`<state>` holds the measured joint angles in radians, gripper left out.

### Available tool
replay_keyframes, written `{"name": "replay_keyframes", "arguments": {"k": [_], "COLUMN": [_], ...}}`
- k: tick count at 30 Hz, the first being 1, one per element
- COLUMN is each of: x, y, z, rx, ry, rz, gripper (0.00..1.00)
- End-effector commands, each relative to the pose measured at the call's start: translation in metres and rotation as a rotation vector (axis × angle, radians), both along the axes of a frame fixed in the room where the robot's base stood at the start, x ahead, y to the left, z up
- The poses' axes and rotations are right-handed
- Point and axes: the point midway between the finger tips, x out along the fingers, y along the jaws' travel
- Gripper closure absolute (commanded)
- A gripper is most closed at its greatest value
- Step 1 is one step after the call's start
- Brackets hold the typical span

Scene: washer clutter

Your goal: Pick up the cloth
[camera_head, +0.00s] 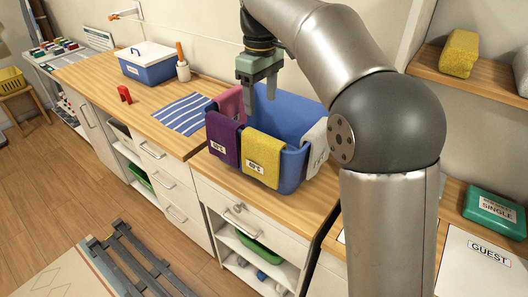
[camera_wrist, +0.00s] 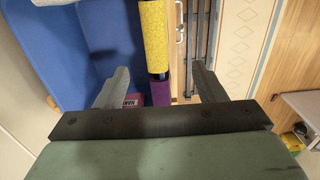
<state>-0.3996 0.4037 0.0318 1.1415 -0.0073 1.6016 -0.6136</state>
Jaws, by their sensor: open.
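Several cloths hang over the rim of a blue tub (camera_head: 294,180) on the wooden counter. They are a purple cloth (camera_head: 222,138), a yellow cloth (camera_head: 261,158), a pink cloth (camera_head: 231,101) and a whitish cloth (camera_head: 315,148). A blue-and-white striped cloth (camera_head: 183,115) lies flat left of the tub. My gripper (camera_head: 260,105) points down over the tub, open and empty. In the wrist view my gripper (camera_wrist: 160,70) has its fingers apart, with the yellow cloth (camera_wrist: 154,35) and purple cloth (camera_wrist: 161,92) showing between and beyond them. I cannot tell which cloth is meant.
A blue-and-white box (camera_head: 147,65), a holder with an orange-handled tool (camera_head: 182,68) and a red object (camera_head: 124,94) stand farther left on the counter. A folded yellow cloth (camera_head: 459,53) sits on the right shelf. A green box (camera_head: 493,212) lies at the right.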

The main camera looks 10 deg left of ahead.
Motion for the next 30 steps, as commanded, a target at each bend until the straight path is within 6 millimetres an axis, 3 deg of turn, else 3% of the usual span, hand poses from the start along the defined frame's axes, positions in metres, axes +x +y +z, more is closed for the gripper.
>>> {"name": "replay_keyframes", "arguments": {"k": [15, 23, 30], "x": [-0.001, 0.000, 0.004], "y": [-0.001, -0.002, -0.006], "z": [-0.102, -0.121, -0.154], "rx": [-0.001, 0.000, -0.001], "ry": [0.003, 0.001, 0.002], "rz": [-0.002, -0.003, -0.003], "gripper": [0.36, 0.36, 0.36]}}
